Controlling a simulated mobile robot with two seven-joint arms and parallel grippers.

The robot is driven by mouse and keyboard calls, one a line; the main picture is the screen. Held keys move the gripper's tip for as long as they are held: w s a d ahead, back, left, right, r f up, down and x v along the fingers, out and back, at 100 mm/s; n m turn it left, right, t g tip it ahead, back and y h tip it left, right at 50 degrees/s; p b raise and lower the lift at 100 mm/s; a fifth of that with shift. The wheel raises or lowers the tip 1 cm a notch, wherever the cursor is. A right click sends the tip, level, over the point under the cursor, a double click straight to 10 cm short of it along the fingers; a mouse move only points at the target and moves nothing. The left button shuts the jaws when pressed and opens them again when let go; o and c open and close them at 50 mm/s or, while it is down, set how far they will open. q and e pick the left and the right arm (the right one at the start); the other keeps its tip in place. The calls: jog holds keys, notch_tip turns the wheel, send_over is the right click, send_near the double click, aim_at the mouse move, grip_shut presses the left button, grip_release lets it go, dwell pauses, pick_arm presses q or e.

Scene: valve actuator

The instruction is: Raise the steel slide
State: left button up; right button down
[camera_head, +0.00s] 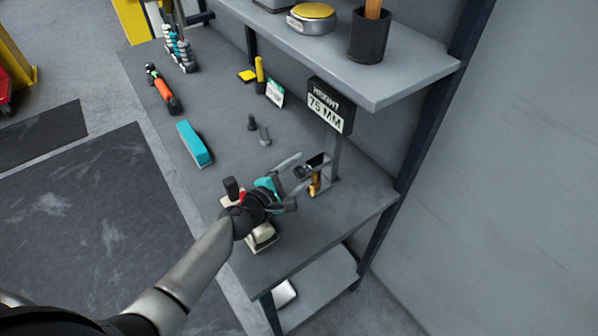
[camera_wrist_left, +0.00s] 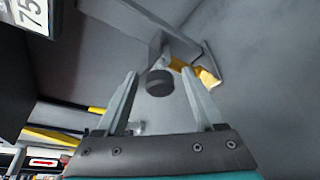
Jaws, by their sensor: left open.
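The steel slide (camera_head: 318,160) is a small grey block on an upright post (camera_head: 335,158) near the right end of the bench. A dark round knob (camera_head: 301,172) sticks out from it toward my gripper, and a brass-yellow part (camera_head: 315,184) is below. My left gripper (camera_head: 298,172) is open, its fingers pointing at the knob. In the left wrist view the knob (camera_wrist_left: 158,83) shows between the open fingertips (camera_wrist_left: 160,74), with a visible gap on each side. The grey slide (camera_wrist_left: 158,45) is behind it. My right gripper is not in view.
A black sign (camera_head: 329,105) reading "HEIGHT 75 MM" stands above the slide. A cream-coloured device (camera_head: 263,238) lies under my wrist. A teal block (camera_head: 194,143), an orange-handled tool (camera_head: 164,95) and dark small parts (camera_head: 258,130) lie farther left. A shelf (camera_head: 390,80) overhangs the back.

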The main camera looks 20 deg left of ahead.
pick_arm(q)
grip_shut()
dwell(0.3)
dwell(1.0)
